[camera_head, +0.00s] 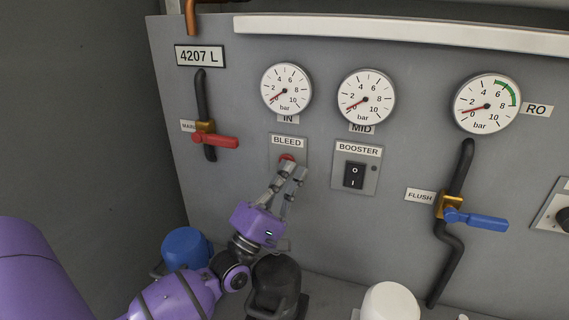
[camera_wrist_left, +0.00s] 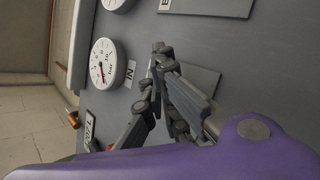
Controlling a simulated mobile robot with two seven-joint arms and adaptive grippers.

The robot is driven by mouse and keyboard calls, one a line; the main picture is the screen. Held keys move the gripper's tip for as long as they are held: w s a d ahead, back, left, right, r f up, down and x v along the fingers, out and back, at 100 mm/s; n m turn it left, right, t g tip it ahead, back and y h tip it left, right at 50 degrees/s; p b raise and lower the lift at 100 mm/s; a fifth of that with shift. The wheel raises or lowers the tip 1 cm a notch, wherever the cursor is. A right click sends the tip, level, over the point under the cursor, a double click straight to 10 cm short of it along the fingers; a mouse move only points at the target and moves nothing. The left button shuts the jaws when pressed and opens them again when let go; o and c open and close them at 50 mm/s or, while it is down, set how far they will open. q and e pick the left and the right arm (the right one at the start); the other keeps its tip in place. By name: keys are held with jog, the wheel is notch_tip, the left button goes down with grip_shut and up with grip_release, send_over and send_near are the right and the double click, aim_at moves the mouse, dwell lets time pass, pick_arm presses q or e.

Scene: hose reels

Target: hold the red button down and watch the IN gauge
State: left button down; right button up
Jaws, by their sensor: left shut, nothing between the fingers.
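The red button (camera_head: 286,157) is a small round one under the BLEED label (camera_head: 288,142) on the grey panel. My left gripper (camera_head: 293,168) is shut and empty, its fingertips at the button's lower edge and covering part of it. I cannot tell whether the button is pressed in. The IN gauge (camera_head: 287,82) is a white dial above the button; its red needle points lower left, near the zero end. It also shows turned sideways in the left wrist view (camera_wrist_left: 108,55), beside the left gripper (camera_wrist_left: 162,50). There the fingers hide the button. My right gripper is not in view.
The MID gauge (camera_head: 366,88) and RO gauge (camera_head: 487,92) sit to the right, needles low. The BOOSTER switch (camera_head: 354,176) is just right of the button. A red valve handle (camera_head: 216,140) is to the left, a blue one (camera_head: 482,221) to the right.

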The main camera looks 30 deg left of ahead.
pick_arm(q)
jog(key=shift+s+d+f, duration=0.1)
jog(key=shift+d+f, duration=0.05)
jog(key=shift+f, duration=0.05)
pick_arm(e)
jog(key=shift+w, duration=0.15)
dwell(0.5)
pick_arm(q)
jog(key=shift+s+d+h, duration=0.3)
jog(key=shift+s, duration=0.45)
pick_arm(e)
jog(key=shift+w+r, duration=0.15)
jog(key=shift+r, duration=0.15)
pick_arm(q)
jog(key=s, duration=0.2)
jog(key=s+d+p, duration=0.1)
jog(key=s, duration=0.1)
jog(key=shift+s+r, duration=0.1)
jog(key=shift+s, duration=0.3)
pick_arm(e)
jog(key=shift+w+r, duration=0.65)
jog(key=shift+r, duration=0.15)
